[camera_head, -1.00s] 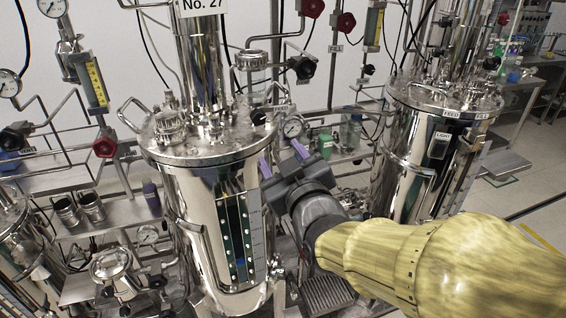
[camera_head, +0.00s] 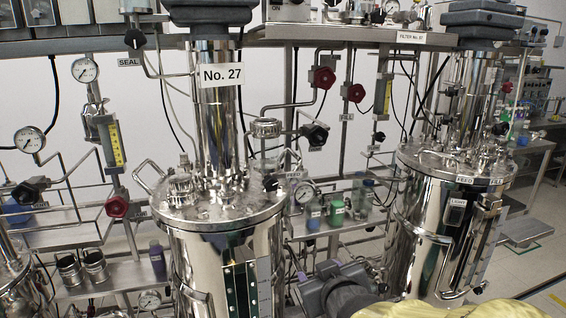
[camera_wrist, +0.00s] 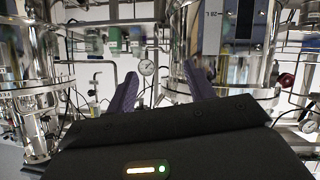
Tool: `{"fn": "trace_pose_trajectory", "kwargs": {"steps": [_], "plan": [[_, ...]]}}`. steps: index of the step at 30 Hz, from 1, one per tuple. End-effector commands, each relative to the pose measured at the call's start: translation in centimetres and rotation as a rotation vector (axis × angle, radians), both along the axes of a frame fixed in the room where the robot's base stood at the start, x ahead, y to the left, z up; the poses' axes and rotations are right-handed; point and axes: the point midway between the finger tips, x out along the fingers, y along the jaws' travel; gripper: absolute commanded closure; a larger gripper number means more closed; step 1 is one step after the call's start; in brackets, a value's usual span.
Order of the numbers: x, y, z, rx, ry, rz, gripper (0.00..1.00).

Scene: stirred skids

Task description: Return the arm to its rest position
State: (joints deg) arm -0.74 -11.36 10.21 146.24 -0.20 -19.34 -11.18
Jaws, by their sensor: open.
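My gripper (camera_wrist: 162,92) shows two purple fingers spread apart, with nothing between them, in the wrist view. In the head view its dark grey body (camera_head: 338,284) is low in the picture, between the two steel vessels. My yellow arm link is cut off by the bottom edge there. The fingertips are hard to make out in the head view.
The steel vessel marked No. 27 (camera_head: 222,255) stands left of my gripper. A second steel vessel (camera_head: 425,235) stands to the right. Behind are pipes, red knobs (camera_head: 324,77) and a shelf with small bottles (camera_head: 337,212). Open floor (camera_head: 530,265) shows at far right.

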Motion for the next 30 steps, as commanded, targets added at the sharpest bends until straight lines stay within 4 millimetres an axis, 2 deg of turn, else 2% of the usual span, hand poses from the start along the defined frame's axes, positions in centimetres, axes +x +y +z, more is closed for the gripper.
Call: {"fn": "trace_pose_trajectory", "kwargs": {"steps": [1,3,6,12,17,26,30], "plan": [[-0.3,-1.1,-2.4,0.009,0.104,-0.036,0.47],[-1.2,-2.5,-5.4,0.022,0.248,-0.087,0.47],[-3.0,-4.2,-8.9,0.038,0.428,-0.155,0.47],[-6.7,-6.5,-13.3,0.062,0.707,-0.269,0.47],[-9.7,-7.7,-15.6,0.076,0.894,-0.349,0.47],[-9.9,-7.7,-10.7,0.077,0.903,-0.353,0.47],[-9.8,-7.7,-7.9,0.077,0.901,-0.352,0.47]]}}
